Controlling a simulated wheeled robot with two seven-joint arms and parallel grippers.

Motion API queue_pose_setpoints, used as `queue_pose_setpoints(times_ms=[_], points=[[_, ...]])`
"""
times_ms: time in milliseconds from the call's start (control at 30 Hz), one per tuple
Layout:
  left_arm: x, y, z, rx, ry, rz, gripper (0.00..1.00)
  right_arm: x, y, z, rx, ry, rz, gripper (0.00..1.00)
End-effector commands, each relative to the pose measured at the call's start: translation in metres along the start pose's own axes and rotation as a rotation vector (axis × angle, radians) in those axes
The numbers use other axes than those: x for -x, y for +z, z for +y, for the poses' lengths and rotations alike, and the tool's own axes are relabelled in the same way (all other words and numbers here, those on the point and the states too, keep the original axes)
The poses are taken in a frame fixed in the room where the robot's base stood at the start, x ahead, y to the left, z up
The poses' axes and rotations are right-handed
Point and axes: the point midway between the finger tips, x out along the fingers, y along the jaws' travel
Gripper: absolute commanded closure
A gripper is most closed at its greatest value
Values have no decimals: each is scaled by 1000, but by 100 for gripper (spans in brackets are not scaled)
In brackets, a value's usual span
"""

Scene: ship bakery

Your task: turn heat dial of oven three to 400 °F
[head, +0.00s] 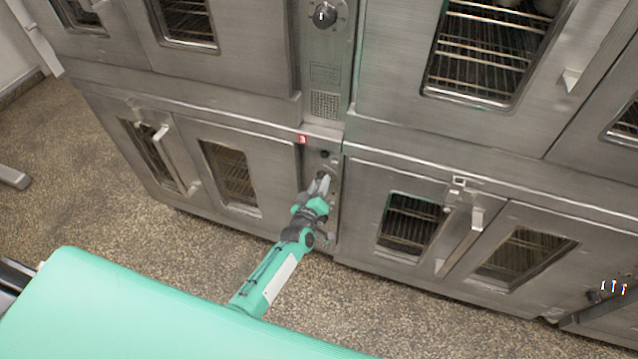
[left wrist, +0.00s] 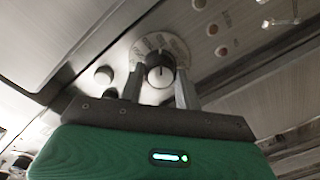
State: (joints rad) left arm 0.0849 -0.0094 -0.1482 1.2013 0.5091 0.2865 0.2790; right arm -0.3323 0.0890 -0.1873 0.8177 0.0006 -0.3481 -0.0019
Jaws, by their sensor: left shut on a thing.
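The heat dial (left wrist: 158,72) shows in the left wrist view as a black knob with a pale pointer, on a round light plate with markings (left wrist: 150,46). The markings are too small to read. My left gripper (left wrist: 168,82) is shut on the dial, with one finger at each side. In the head view my left gripper (head: 322,182) reaches the narrow control panel (head: 334,205) of a lower oven and hides the dial there. My right gripper is not in view.
Another dial (head: 324,15) is on the upper oven's panel. Oven doors with windows and protruding handles (head: 462,240) flank the panel, all closed. Other small knobs (left wrist: 104,75) are near the held dial.

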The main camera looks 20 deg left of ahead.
Motion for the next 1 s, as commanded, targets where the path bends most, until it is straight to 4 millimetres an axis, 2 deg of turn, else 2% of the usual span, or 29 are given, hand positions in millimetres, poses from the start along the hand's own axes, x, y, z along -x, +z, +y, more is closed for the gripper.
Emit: queue_pose_setpoints(times_ms=[233, 500, 1000], points=[[1, 2, 0, -226, -4, 5, 89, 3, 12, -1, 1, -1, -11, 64], [1, 2, 0, -423, -4, 13, 89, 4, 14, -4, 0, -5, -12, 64], [1, 3, -1, -569, -5, 19, 89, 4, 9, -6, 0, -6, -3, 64]])
